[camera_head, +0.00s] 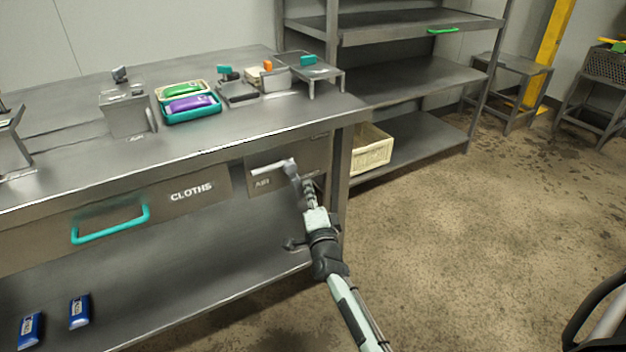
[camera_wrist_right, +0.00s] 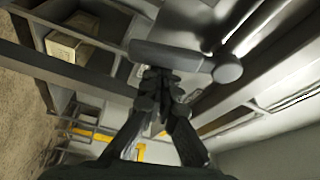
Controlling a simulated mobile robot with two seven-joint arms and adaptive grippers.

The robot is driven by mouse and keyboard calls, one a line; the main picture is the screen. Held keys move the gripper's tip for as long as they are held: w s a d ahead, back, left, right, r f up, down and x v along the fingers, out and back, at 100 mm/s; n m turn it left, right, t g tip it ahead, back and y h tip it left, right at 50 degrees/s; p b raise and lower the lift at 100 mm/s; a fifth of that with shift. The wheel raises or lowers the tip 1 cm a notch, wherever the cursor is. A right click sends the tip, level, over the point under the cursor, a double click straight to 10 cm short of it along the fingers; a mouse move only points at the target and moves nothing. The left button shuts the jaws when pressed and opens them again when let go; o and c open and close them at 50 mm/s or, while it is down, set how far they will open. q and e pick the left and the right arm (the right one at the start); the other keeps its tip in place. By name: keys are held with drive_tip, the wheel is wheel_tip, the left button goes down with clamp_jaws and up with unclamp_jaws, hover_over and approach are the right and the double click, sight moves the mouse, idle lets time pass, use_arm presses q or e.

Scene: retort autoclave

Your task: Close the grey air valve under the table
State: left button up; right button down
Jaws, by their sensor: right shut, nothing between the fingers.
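The grey air valve (camera_head: 273,169) sits on a panel labelled AIR below the tabletop's front edge. Its lever points left, roughly level along the panel. My right gripper (camera_head: 307,187) is at the lever's right end, close to the panel. In the right wrist view the valve's grey bar (camera_wrist_right: 170,58) with a round end lies across the fingertips of the right gripper (camera_wrist_right: 160,82). The fingers are shut with nothing between them. They are beside the bar and look very close; I cannot tell if they touch it. My left gripper is not in view.
The steel table (camera_head: 150,150) has a CLOTHS drawer with a teal handle (camera_head: 110,226) left of the valve. Blue packets (camera_head: 79,312) lie on its lower shelf. A shelf rack (camera_head: 420,80) with a cream crate (camera_head: 371,150) stands behind. The floor at right is mostly clear.

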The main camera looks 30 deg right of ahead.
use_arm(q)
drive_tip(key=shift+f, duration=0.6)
use_arm(e)
drive_tip(key=shift+a+f, duration=0.2)
drive_tip(key=shift+a, duration=0.3)
drive_tip(key=shift+a+f, duration=0.2)
drive_tip(key=shift+a, duration=0.3)
drive_tip(key=shift+a+f, duration=0.1)
drive_tip(key=shift+a, duration=0.15)
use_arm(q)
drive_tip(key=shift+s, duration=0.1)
